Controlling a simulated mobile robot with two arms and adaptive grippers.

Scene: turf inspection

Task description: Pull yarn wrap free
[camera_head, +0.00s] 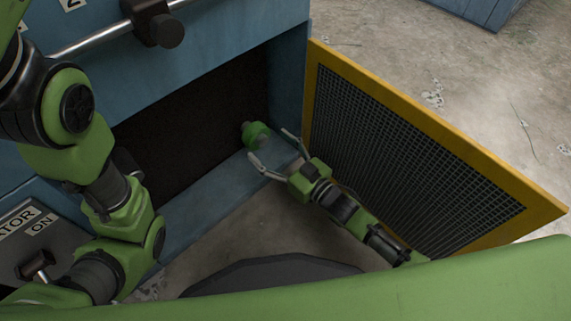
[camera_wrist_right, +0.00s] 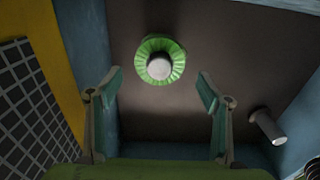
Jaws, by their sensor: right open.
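A green ruffled wrap (camera_head: 256,135) sits inside the dark opening of the blue cabinet, near its right side. In the right wrist view the green wrap (camera_wrist_right: 151,44) forms a ring around a pale round hub end (camera_wrist_right: 160,67). My right gripper (camera_head: 269,146) is open at the mouth of the opening, its fingers pointing at the wrap. In the wrist view the spread fingertips (camera_wrist_right: 160,82) stand to either side and short of the wrap, with nothing between them. My left arm shows at the left, but its gripper is out of view.
A yellow-framed mesh door (camera_head: 440,141) stands open right of my right arm, close to it. A grey cylinder (camera_wrist_right: 267,127) sticks out at the right in the wrist view. A panel with a lever (camera_head: 36,265) marked ON is at lower left.

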